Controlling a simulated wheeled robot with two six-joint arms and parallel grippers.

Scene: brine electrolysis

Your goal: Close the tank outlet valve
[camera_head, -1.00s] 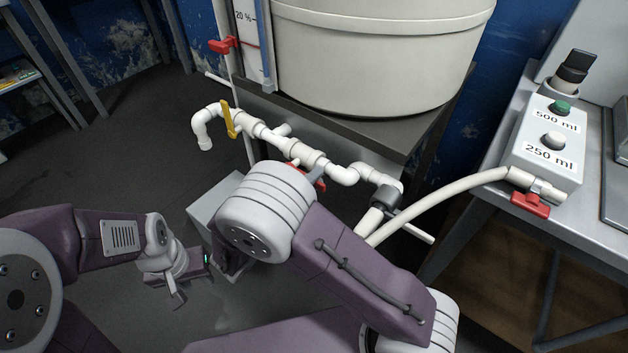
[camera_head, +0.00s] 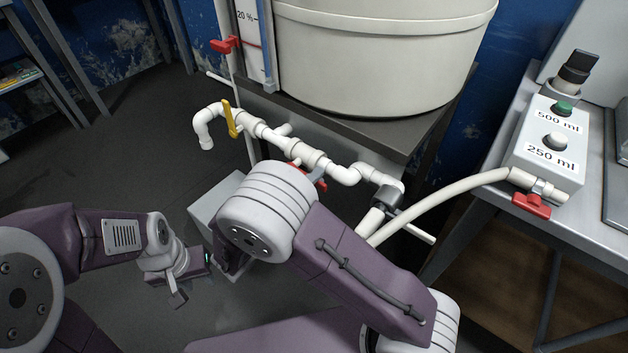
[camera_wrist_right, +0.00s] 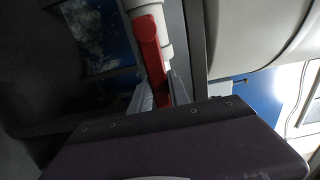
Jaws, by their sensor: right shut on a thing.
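A valve with a red handle (camera_head: 321,186) hangs under the white pipe (camera_head: 310,158) below the tank, mostly hidden behind my right arm in the head view. In the right wrist view the red handle (camera_wrist_right: 149,45) runs down from the white pipe fitting (camera_wrist_right: 143,6) into my right gripper (camera_wrist_right: 160,92). The two grey fingers are shut on the lower end of the handle. In the head view my right wrist hides most of this gripper. My left gripper (camera_head: 180,290) is low at the left, away from the pipes; its jaw opening cannot be made out.
The large white tank (camera_head: 375,60) stands on a dark stand (camera_head: 350,130). A yellow valve handle (camera_head: 229,118) and another red one (camera_head: 224,46) are at the left. A hose (camera_head: 440,202) leads to a button box (camera_head: 548,150) with a red valve (camera_head: 531,205) on the right table.

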